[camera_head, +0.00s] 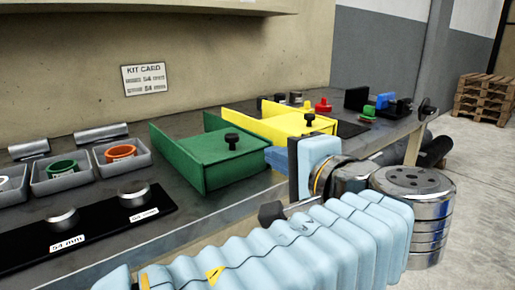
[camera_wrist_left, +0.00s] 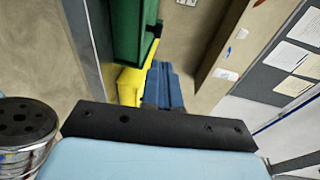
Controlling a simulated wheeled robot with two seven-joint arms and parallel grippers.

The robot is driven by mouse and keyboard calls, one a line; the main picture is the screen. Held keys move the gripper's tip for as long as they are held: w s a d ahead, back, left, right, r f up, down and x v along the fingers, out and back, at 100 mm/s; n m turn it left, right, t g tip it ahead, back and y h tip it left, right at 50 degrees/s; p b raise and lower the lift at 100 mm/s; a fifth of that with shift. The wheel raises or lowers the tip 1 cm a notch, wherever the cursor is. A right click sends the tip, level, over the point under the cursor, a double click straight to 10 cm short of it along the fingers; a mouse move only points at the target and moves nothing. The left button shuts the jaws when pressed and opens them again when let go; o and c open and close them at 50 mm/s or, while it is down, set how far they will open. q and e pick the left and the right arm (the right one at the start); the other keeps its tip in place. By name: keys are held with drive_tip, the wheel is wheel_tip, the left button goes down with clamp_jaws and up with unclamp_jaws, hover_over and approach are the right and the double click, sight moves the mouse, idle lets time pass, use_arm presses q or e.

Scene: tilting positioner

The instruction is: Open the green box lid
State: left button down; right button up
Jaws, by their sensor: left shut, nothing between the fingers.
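The green box (camera_head: 190,167) stands on the bench near the middle of the head view. Its green lid (camera_head: 207,148) lies flat with a black knob (camera_head: 231,140) near its right end; no open gap shows. The green box (camera_wrist_left: 126,28) and its knob (camera_wrist_left: 156,30) also show at the top of the left wrist view. My left gripper (camera_head: 277,159) has its blue fingers together and empty, just right of the green box and apart from the knob. The fingers (camera_wrist_left: 162,82) also show in the left wrist view. My right gripper is not in view.
A yellow box (camera_head: 290,124) with a black knob stands just behind my left gripper. Small coloured parts (camera_head: 322,106) sit farther back. A wall rises behind the bench.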

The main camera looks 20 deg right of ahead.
sight(234, 140)
use_arm(q)
drive_tip(key=p+x, duration=0.2)
drive_tip(key=x, duration=1.1)
drive_tip(key=shift+w+f, duration=0.15)
drive_tip(key=shift+w, duration=0.1)
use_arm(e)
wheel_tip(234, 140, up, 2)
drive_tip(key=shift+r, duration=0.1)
use_arm(q)
drive_tip(key=shift+a, duration=0.15)
